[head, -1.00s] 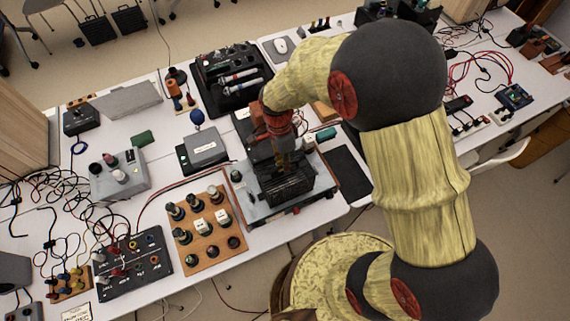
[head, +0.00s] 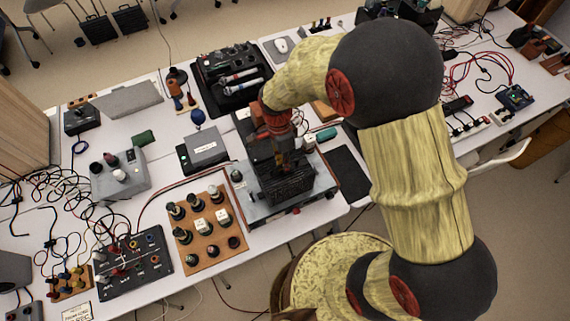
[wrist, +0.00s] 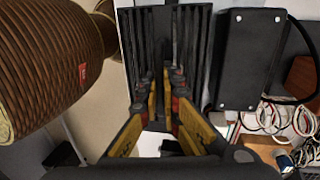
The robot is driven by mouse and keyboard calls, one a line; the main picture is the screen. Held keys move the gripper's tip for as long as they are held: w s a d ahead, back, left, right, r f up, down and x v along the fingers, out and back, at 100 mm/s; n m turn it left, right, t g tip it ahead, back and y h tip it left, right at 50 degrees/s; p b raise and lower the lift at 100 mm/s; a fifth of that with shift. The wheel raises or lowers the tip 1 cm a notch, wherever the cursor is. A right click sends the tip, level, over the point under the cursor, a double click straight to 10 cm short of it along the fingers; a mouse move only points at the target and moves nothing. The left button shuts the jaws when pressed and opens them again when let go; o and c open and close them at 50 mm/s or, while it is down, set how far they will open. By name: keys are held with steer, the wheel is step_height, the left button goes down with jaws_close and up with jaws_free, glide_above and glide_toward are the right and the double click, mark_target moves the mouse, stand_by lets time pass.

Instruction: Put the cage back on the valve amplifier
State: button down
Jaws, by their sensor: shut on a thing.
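The cage (head: 291,188) is a black slatted box, held over the grey valve amplifier (head: 258,211) in the middle of the near table edge. My gripper (head: 285,162) is above it, pointing down, with its fingers shut on the cage. In the wrist view, the yellow and black fingers of my gripper (wrist: 166,88) reach between the dark slatted walls of the cage (wrist: 137,48). The cage hides much of the amplifier's top, and any valves under it do not show. I cannot tell whether the cage touches the chassis.
A wooden board with several valves (head: 207,243) lies left of the amplifier, a dark mat (head: 347,172) right of it. A grey box (head: 203,146) stands behind left. In the wrist view, a black box with corner screws (wrist: 247,62) stands close right of the cage.

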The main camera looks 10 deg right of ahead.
steer(key=shift+f, duration=0.3)
stand_by(0.5)
steer(key=c, duration=2)
jaws_free()
steer(key=shift+o, duration=0.4)
step_height(320, 180, up, 12)
steer(key=w, duration=0.2)
steer(key=shift+a+f, duration=0.15)
steer(key=shift+a, duration=0.2)
steer(key=shift+w, duration=0.1)
